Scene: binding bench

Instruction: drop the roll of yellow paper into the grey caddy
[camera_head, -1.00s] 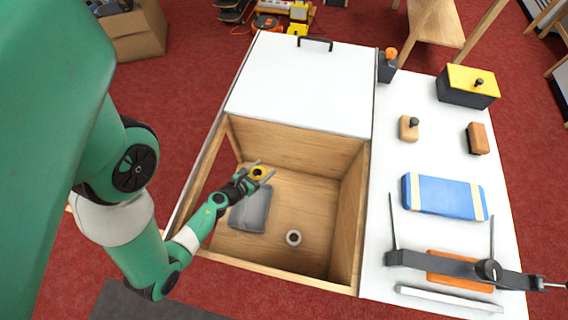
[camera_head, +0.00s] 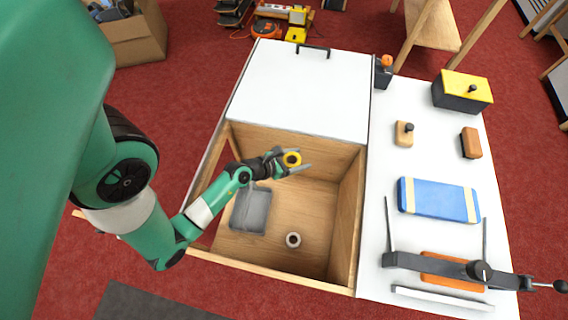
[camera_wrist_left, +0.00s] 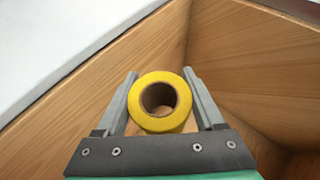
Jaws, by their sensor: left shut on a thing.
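The roll of yellow paper (camera_head: 292,159) is between the fingers of my left gripper (camera_head: 290,161), which is shut on it. In the left wrist view the yellow roll (camera_wrist_left: 160,102) shows its round end and brown core, held between the two grey fingers (camera_wrist_left: 160,95). The gripper and roll are above the open wooden bin, near its back wall. The grey caddy (camera_head: 264,190) is a shallow tray inside the bin at its left side, below and to the left of the roll. My right gripper is not in view.
A small pale roll (camera_head: 293,240) stands on the bin floor (camera_head: 315,215) to the right of the caddy. A white lid (camera_head: 300,90) covers the back part of the bench. A white worktop on the right holds a blue bundle (camera_head: 438,200) and a dark clamp frame (camera_head: 440,266).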

